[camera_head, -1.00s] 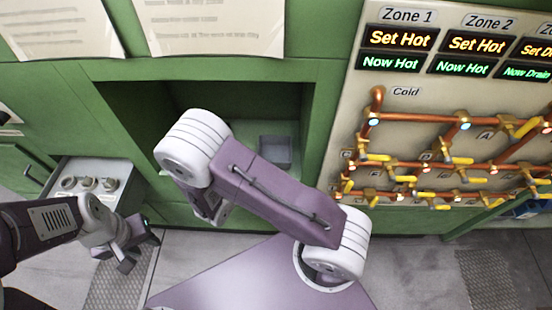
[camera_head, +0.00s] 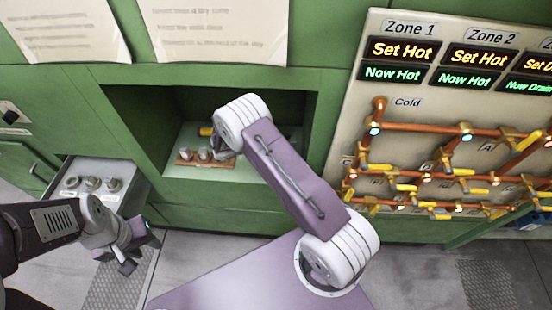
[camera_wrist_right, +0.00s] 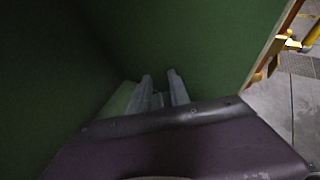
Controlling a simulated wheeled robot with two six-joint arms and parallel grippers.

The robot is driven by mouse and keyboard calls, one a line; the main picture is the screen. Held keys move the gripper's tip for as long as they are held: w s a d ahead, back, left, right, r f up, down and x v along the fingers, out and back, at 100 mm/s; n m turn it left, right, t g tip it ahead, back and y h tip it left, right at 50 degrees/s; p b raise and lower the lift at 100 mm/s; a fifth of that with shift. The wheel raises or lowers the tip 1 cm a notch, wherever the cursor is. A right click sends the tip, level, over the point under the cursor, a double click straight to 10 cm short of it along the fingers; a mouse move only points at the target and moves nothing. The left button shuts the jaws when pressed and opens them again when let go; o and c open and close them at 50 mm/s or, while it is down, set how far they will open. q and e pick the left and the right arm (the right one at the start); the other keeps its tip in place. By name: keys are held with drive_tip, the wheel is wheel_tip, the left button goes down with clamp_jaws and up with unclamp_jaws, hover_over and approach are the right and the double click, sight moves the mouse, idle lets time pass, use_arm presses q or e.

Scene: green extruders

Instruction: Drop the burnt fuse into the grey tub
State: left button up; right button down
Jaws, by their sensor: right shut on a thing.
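My right gripper (camera_wrist_right: 161,97) shows in the right wrist view. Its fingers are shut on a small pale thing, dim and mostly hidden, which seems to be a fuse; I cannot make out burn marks. In the head view my right arm reaches into the green recess and its elbow hides the gripper. A wooden board with several whitish fuses (camera_head: 204,155) sits in the recess, left of the arm. The grey tub is hidden in the head view, apparently behind my right arm. My left gripper (camera_head: 116,259) is open and empty, low at the left, below the drawer.
An open grey drawer (camera_head: 130,188) holds several round pieces (camera_head: 92,184). A yellow piece (camera_head: 205,131) is behind the fuse board. Green walls (camera_head: 140,135) enclose the recess. A panel with copper pipes and yellow valves (camera_head: 440,165) stands to the right.

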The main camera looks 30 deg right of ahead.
wheel_tip(320, 180, down, 5)
drive_tip(key=b, duration=0.3)
drive_tip(key=shift+r, duration=0.1)
drive_tip(key=c, duration=1.1)
unclamp_jaws()
drive_tip(key=shift+c, duration=0.2)
drive_tip(key=b+v, duration=0.1)
drive_tip(key=v, duration=0.8)
